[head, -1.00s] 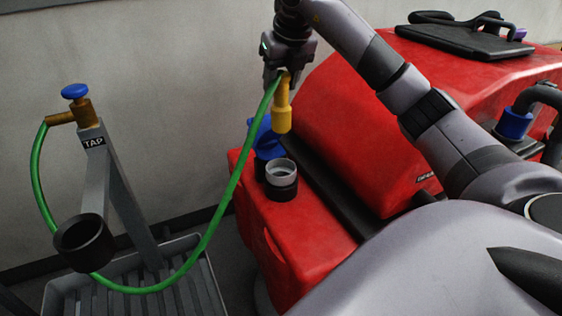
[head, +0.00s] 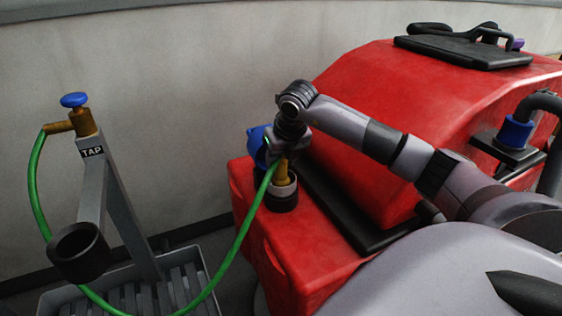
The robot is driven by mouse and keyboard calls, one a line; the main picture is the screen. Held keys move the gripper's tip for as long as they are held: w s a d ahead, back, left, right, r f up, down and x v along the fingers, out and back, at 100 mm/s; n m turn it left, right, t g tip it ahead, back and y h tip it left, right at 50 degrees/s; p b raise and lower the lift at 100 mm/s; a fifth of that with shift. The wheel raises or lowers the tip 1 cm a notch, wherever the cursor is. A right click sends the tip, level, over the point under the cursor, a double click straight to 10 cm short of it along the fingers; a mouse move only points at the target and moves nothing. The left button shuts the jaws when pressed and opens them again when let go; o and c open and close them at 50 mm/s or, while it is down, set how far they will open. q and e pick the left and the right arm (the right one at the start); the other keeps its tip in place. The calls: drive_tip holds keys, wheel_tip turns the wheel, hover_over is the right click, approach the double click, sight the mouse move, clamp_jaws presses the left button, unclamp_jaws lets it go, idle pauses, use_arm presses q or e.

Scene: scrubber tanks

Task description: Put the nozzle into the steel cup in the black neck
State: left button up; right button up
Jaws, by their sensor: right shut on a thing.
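The yellow nozzle (head: 282,173) is on the end of the green hose (head: 243,230). My right gripper (head: 281,160) is shut on the nozzle and holds it upright, pointing down. The nozzle's lower end is inside the steel cup (head: 289,188), so its tip is hidden behind the cup's rim. The cup sits in the black neck (head: 281,203) on the corner of the red machine (head: 268,232). My left gripper is not in view.
A blue cap (head: 257,137) stands open behind the neck. The hose runs to the brass tap (head: 83,122) on a grey stand (head: 120,205). A black holder (head: 79,252) is on the stand, above a grey slatted tray (head: 150,296). A blue-collared pipe (head: 516,132) is at right.

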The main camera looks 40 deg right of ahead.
drive_tip(key=shift+f, duration=0.4)
drive_tip(key=shift+f, duration=0.15)
drive_tip(key=o, duration=1.1)
drive_tip(key=shift+r, duration=0.45)
drive_tip(key=v, duration=1.1)
drive_tip(key=shift+s+r, duration=0.15)
drive_tip(key=shift+r, duration=0.1)
